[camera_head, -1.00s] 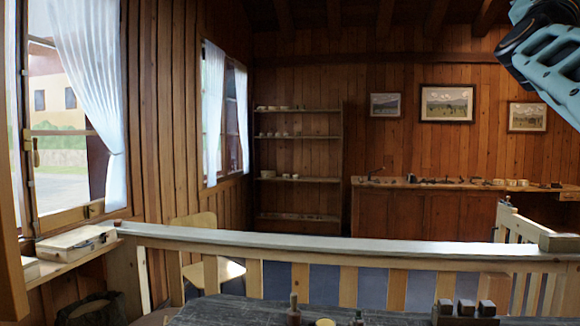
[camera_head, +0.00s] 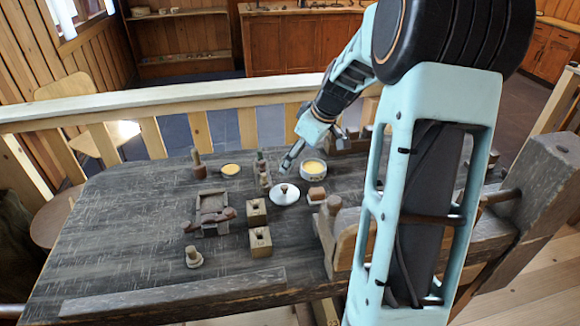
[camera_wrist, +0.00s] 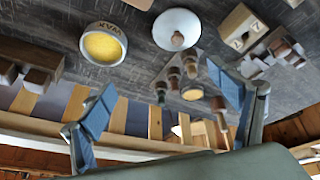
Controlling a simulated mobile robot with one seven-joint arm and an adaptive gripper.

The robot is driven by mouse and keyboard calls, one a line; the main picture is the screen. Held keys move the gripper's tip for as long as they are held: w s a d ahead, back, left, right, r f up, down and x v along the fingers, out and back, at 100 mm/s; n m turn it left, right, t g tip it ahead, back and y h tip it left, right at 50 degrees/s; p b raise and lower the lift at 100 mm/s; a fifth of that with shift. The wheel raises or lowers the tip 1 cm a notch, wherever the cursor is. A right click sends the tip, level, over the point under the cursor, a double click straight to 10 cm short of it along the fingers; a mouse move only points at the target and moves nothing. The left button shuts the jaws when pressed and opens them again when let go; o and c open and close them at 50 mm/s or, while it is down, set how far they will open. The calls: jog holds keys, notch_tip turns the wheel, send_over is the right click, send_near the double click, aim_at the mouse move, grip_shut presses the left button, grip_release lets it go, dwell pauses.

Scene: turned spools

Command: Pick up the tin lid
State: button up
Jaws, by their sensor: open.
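The tin lid is a round white disc (camera_head: 284,194) with a small dark knob, lying flat on the dark workbench (camera_head: 130,235). It also shows in the wrist view (camera_wrist: 174,22) at the top middle. A white tin of yellow wax (camera_head: 313,172) stands uncovered behind and right of it; the wrist view shows this tin (camera_wrist: 104,46) left of the lid. My gripper (camera_head: 291,160) is above the bench near the lid and tin, apart from both. In the wrist view my gripper (camera_wrist: 162,100) has its two blue fingers spread wide with nothing between them.
Several small turned pieces (camera_head: 263,172) stand close behind the lid. A small wooden block (camera_head: 317,195) is to its right, and holed wooden blocks (camera_head: 260,241) are in front. A shallow yellow dish (camera_head: 231,169) lies at the back. The bench's left front is mostly clear.

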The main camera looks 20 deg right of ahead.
aim_at(285, 186)
jog(key=shift+g+y, duration=0.4)
jog(key=shift+g, duration=0.2)
jog(key=a+f, duration=0.1)
jog(key=f, duration=0.1)
jog(key=a+f, duration=0.1)
jog(key=f, duration=0.3)
jog(key=shift+s+a+f, duration=0.35)
jog(key=shift+a, duration=0.05)
jog(key=shift+x, duration=2.8)
jog(key=shift+w+r, duration=0.1)
jog(key=shift+w, duration=0.1)
jog(key=shift+c, duration=0.5)
jog(key=c, duration=0.9)
jog(key=shift+c, duration=0.2)
